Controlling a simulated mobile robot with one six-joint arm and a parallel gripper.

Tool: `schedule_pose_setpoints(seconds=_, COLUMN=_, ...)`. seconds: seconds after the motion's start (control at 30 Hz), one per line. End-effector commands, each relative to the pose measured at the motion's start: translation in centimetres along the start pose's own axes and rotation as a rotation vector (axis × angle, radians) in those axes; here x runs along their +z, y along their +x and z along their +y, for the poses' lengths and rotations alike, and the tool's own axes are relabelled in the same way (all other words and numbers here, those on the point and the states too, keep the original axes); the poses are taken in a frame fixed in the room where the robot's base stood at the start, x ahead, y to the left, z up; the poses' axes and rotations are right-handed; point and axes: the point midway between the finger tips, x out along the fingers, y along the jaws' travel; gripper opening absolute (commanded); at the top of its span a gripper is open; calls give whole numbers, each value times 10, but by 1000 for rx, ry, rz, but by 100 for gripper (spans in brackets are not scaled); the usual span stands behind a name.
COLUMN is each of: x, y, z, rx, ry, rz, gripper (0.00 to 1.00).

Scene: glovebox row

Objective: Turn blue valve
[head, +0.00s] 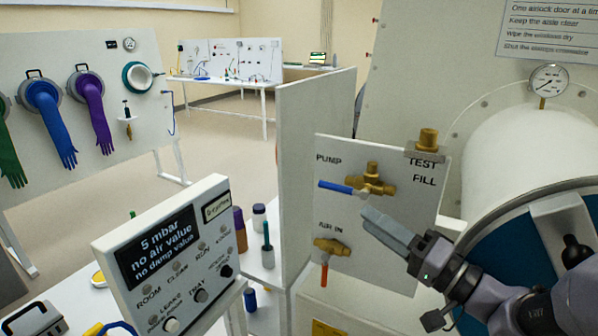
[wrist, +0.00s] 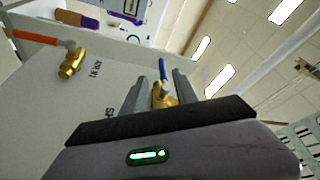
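The blue valve handle (head: 337,187) points left from its brass body (head: 372,181) on the white panel, under the word PUMP. My gripper (head: 372,216) is in front of the panel, just below and right of the handle in the head view. In the wrist view my gripper (wrist: 157,84) has its two grey fingers apart, with the blue handle (wrist: 162,70) and brass body (wrist: 164,95) showing between them. No contact can be made out. The finger gap is not clear in the head view.
Below is the AIR IN valve with an orange handle (head: 324,273), also in the wrist view (wrist: 36,38). A brass fitting (head: 428,139) sits at the panel's top right. A display box (head: 165,255) stands left. A large white cylinder (head: 525,150) is at right.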

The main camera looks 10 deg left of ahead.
Motion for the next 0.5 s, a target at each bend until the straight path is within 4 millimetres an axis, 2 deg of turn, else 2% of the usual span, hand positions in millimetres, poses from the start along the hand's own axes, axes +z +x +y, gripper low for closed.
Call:
schedule_pose_setpoints(seconds=0.03, x=-9, y=0, z=4, rx=-4, ry=-15, rz=32, gripper=35)
schedule_pose_setpoints(seconds=0.13, x=-14, y=12, z=4, rx=-10, ry=-31, rz=49, gripper=35)
schedule_pose_setpoints(seconds=0.4, x=-14, y=82, z=3, rx=-10, ry=-30, rz=43, gripper=35)
schedule_pose_setpoints(seconds=0.5, x=-15, y=101, z=3, rx=-9, ry=-30, rz=44, gripper=35)
